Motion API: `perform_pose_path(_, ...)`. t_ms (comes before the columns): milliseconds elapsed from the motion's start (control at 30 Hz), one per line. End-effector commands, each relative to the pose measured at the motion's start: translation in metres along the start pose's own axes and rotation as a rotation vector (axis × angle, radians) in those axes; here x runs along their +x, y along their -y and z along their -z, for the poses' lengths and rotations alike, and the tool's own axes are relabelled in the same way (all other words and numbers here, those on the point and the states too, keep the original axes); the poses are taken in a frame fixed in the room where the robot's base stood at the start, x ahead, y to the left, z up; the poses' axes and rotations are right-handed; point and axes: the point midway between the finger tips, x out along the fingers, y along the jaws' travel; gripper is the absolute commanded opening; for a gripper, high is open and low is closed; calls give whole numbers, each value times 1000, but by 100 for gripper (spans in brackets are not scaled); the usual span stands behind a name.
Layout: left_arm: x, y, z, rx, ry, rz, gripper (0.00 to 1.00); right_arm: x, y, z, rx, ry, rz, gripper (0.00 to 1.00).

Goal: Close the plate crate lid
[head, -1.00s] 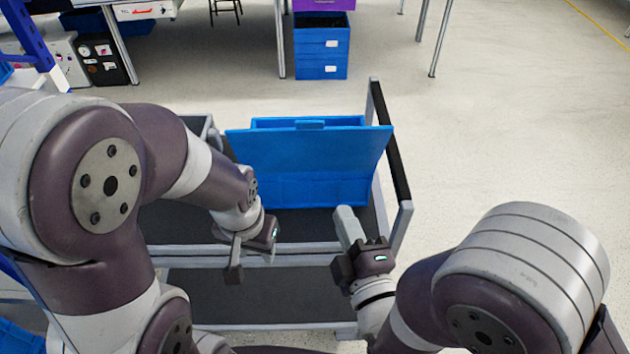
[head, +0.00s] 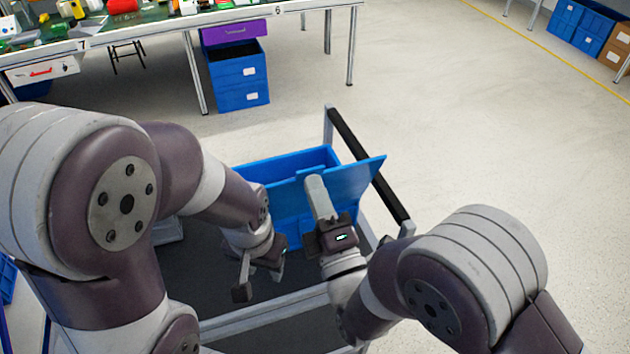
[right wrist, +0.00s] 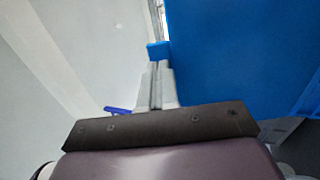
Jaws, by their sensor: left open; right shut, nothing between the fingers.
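The blue plate crate (head: 292,166) stands on the grey cart, with its top open. Its blue lid (head: 352,184) hangs tilted outward on the near side of the crate. My right gripper (head: 317,190) is shut and empty in front of the lid, overlapping it in the head view; whether it touches cannot be told there. In the right wrist view the shut fingers (right wrist: 155,82) are beside the left edge of the large blue lid (right wrist: 245,60). My left gripper (head: 259,280) is open and empty, lower left of the lid. My left arm hides the crate's left part.
The cart's black handle bar (head: 370,165) runs close along the crate's right side. The floor to the right is clear.

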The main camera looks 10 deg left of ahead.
Motion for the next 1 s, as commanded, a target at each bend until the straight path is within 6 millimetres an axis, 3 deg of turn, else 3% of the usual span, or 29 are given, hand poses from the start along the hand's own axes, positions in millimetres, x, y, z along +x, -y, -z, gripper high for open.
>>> perform_pose_path(567,-6,0,1,0,0,0,43,10,-2,0,0,-1,11,0)
perform_pose_path(767,-28,0,3,0,0,0,43,27,-9,0,0,0,80,0)
perform_pose_path(1000,-72,0,9,0,0,0,43,68,-14,0,0,1,262,0)
